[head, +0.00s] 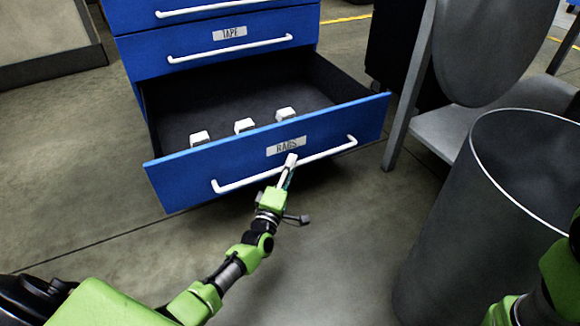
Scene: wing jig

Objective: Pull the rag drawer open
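The blue rag drawer (335,133), labelled RAGS, stands pulled well out of the cabinet, and its dark inside shows. Its white bar handle (238,184) runs across the front. My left gripper (289,164) is at the handle, right of its middle and below the label. Its narrow fingers look closed on the bar, though the far side of the grip is hidden. Three small white things (244,126) sit inside the drawer behind its front. My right gripper is out of view; only part of my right arm shows at the lower right.
The blue cabinet (140,51) has a shut TAPE drawer (275,47) above. A grey bin (465,235) stands at the right, with a grey stool-like seat (438,133) behind it. The floor in front of the drawer is clear.

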